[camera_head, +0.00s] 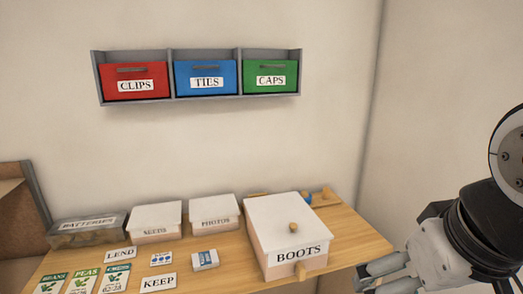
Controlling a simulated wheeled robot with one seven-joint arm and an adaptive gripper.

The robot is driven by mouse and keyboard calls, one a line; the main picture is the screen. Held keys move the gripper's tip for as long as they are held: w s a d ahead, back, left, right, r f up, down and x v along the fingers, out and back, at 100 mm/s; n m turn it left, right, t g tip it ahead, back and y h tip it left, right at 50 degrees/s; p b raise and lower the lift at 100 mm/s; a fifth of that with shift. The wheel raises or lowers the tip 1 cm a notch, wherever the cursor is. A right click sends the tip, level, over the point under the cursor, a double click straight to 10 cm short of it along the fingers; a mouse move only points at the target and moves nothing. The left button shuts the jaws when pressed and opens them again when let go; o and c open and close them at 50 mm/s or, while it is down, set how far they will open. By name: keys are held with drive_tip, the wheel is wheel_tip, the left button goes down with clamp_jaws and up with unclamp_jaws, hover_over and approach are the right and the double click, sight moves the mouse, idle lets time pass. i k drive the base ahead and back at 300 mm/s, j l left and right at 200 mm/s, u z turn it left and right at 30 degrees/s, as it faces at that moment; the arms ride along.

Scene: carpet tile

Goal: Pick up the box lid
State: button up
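The lid looks closed over the box. Smaller white lids also cover the SEEDS box (155,216) and the PHOTOS box (214,207). My gripper (364,279) is at the lower right, to the right of the BOOTS box and apart from it. Its two grey fingers are spread with a gap, and I see nothing between them. The lower finger is partly cut off by the picture's edge.
The wooden table (345,232) holds a clear BATTERIES box (88,233), seed packets (86,279), a KEEP card (159,283) and a LEND card (120,254). A small blue item (308,198) lies behind the BOOTS box. A wall rack (197,101) holds red, blue and green bins.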

sight(284, 221)
drive_tip(key=i+l, duration=0.4)
drive_tip(key=i, duration=0.15)
drive_tip(key=i+l, duration=0.4)
drive_tip(key=i, duration=0.15)
drive_tip(key=u, duration=0.05)
